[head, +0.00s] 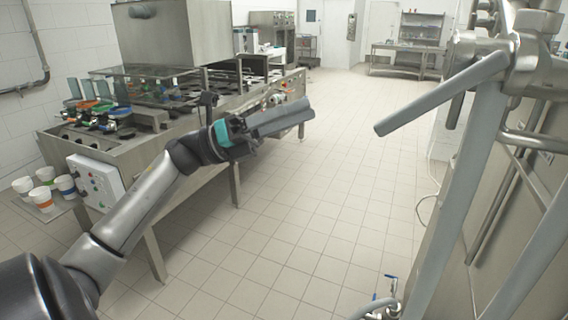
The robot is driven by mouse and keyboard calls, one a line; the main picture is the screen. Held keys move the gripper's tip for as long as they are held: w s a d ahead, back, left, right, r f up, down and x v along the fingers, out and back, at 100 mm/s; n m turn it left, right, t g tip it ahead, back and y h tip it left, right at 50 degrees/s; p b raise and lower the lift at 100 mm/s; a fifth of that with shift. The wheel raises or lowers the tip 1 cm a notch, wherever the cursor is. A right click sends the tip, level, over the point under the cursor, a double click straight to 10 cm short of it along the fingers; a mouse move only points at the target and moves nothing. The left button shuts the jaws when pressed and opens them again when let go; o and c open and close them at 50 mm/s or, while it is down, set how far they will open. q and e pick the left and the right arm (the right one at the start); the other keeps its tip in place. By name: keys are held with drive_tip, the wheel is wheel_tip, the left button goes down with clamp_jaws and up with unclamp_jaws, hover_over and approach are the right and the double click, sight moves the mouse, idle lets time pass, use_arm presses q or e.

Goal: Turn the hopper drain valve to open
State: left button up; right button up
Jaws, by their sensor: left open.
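My left gripper (298,111) is at the end of the arm that comes in from the left. It is open and empty, held in the air in front of the long filling machine. Small valves with blue handles (389,278) show at the bottom edge, low beside the steel equipment on the right. I cannot tell whether one of them is the hopper drain valve, or how it is set. The left gripper is well away from them, up and to the left. My right gripper is not in view.
The filling machine (140,200) stands at the left, with several paper cups (41,199) on a side shelf. A grey bar (440,95) juts out from the steel equipment (470,235) at the right. Open tiled floor (330,190) lies between. A shelf rack (405,55) stands far back.

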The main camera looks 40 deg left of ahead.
use_arm(q)
drive_tip(key=w+a+f+n+t+y, duration=0.2)
drive_tip(key=a+f+n+t+y, duration=0.1)
drive_tip(key=f+n, duration=0.3)
drive_tip(key=w+a+f+n+t+y+b, duration=0.1)
drive_tip(key=w+a+f+n+t+y, duration=0.2)
drive_tip(key=a+f+n+y, duration=0.1)
wheel_tip(320, 180, down, 3)
drive_tip(key=n+y, duration=0.1)
drive_tip(key=n, duration=0.1)
drive_tip(key=shift+w+f+n+t, duration=0.15)
drive_tip(key=shift+w+n+t, duration=0.15)
drive_tip(key=shift+n, duration=0.1)
